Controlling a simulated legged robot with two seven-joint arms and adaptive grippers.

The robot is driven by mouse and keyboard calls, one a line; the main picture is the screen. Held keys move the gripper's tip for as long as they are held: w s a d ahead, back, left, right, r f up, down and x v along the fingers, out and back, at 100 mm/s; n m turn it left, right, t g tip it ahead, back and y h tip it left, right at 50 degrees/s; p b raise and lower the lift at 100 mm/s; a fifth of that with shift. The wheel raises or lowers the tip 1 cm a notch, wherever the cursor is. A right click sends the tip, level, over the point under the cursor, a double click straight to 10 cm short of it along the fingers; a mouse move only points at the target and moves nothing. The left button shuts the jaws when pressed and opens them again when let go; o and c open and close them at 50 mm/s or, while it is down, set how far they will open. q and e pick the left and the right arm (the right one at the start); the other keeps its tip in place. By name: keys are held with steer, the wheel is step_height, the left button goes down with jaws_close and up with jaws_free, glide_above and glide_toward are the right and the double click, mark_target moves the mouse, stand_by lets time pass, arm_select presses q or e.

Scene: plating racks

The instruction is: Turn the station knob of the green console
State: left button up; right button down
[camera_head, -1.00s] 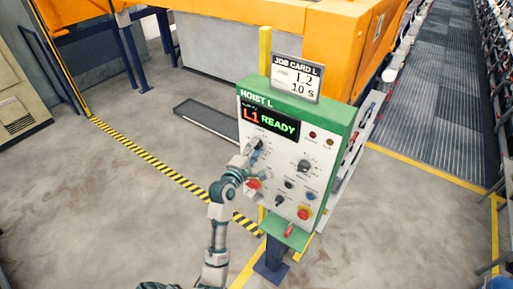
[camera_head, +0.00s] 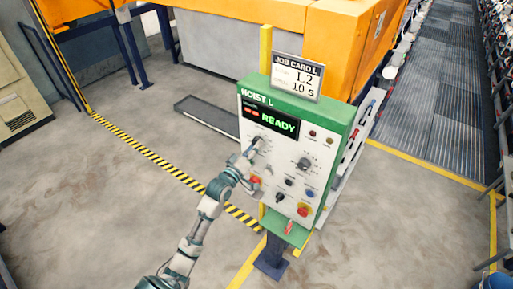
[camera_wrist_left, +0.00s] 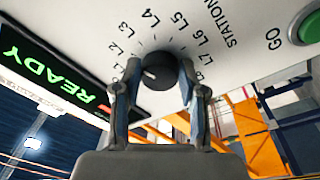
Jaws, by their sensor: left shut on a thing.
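The green console (camera_head: 345,115) stands on a post, with a white panel marked HOIST L. Its display (camera_head: 270,122) shows green READY beside small, unclear red marks. The black station knob (camera_wrist_left: 160,72) is seen closely in the left wrist view, ringed by labels L1 upward and the word STATION. A white mark on the knob faces left, near the low numbers; the exact position is unclear. My left gripper (camera_wrist_left: 158,66) is shut on the knob, one finger on each side. In the head view my left gripper (camera_head: 254,149) covers much of it. My right gripper is not in view.
A job card (camera_head: 297,77) on top of the console reads 1 2 and 10 S. Other knobs, buttons and a red button (camera_head: 303,211) lie lower on the panel. A green GO button (camera_wrist_left: 310,27) sits beside the dial. Open floor lies left.

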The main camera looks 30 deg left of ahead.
arm_select(q)
steer(key=m+p, duration=0.1)
steer(key=m, duration=0.3)
steer(key=m+h+p, duration=0.1)
steer(key=m, duration=0.3)
steer(key=a+r+m+h+p, duration=0.1)
steer(key=m, duration=0.3)
steer(key=shift+w, duration=0.1)
steer(key=m+p, duration=0.1)
steer(key=m, duration=0.4)
steer(key=shift+g+p, duration=0.3)
steer(key=shift+p, duration=0.1)
steer(key=shift+m+h, duration=0.3)
steer(key=shift+m, duration=0.7)
steer(key=m, duration=0.2)
steer(key=shift+a+m+g+p, duration=0.1)
steer(key=shift+m+g+p, duration=0.25)
steer(key=shift+m+g, duration=0.05)
steer(key=m, duration=0.4)
steer(key=shift+m+g, duration=0.3)
steer(key=shift+m, duration=0.8)
steer(key=shift+f, duration=0.1)
